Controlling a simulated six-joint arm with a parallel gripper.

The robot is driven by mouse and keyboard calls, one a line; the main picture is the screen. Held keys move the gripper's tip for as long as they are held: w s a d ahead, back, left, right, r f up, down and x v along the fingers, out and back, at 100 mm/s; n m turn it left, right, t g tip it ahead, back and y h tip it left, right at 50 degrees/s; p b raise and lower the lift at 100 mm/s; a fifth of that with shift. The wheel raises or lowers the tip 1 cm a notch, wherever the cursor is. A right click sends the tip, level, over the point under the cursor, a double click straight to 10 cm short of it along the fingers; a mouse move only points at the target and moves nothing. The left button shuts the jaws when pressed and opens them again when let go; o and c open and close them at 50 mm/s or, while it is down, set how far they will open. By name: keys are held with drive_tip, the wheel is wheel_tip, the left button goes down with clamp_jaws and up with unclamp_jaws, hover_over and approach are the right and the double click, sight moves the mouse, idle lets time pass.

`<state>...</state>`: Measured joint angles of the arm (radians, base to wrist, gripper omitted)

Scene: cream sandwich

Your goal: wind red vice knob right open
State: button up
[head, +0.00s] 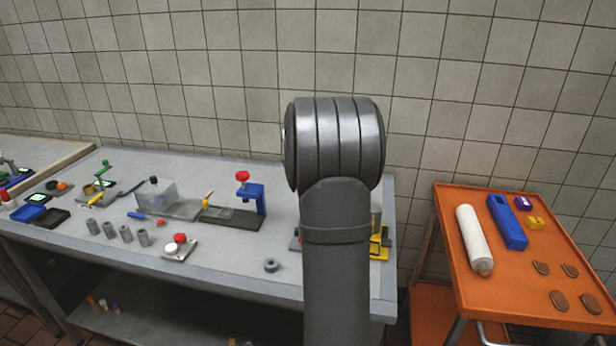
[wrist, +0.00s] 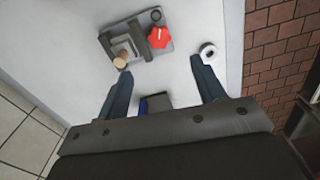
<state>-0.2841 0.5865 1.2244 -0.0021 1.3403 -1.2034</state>
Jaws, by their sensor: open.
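The red vice knob (wrist: 158,37) is a faceted red knob at the side of a small grey vice, seen at the upper middle of the wrist view. The vice stands on a dark grey base plate (wrist: 140,56). A tan round piece (wrist: 121,60) sits at the vice's left end. My gripper (wrist: 160,67) is open, its two dark fingers wide apart and empty. The knob shows ahead of the gap between the fingertips, apart from both. In the head view my arm hides the gripper and most of this area.
A pale ring (wrist: 207,51) lies near the right fingertip, by the table edge. A blue and dark object (wrist: 154,103) shows between the fingers. In the head view, a blue press (head: 251,195) with a red top stands left of my arm; an orange cart (head: 450,215) is right.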

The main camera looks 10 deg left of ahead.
wheel_tip(320, 180, up, 6)
drive_tip(key=shift+r, duration=0.25)
idle(0.5)
idle(0.4)
wheel_tip(320, 180, up, 17)
drive_tip(key=shift+r, duration=0.2)
drive_tip(key=shift+w, duration=0.1)
drive_tip(key=shift+c, duration=1.4)
drive_tip(key=f+m, duration=0.8)
drive_tip(key=f, duration=0.4)
drive_tip(key=f+m, duration=0.8)
drive_tip(key=f, duration=0.5)
drive_tip(key=a+f+m, duration=0.1)
drive_tip(key=f+m, duration=0.7)
drive_tip(key=f, duration=0.4)
drive_tip(key=shift+f+m, duration=0.2)
drive_tip(key=shift+m, duration=0.2)
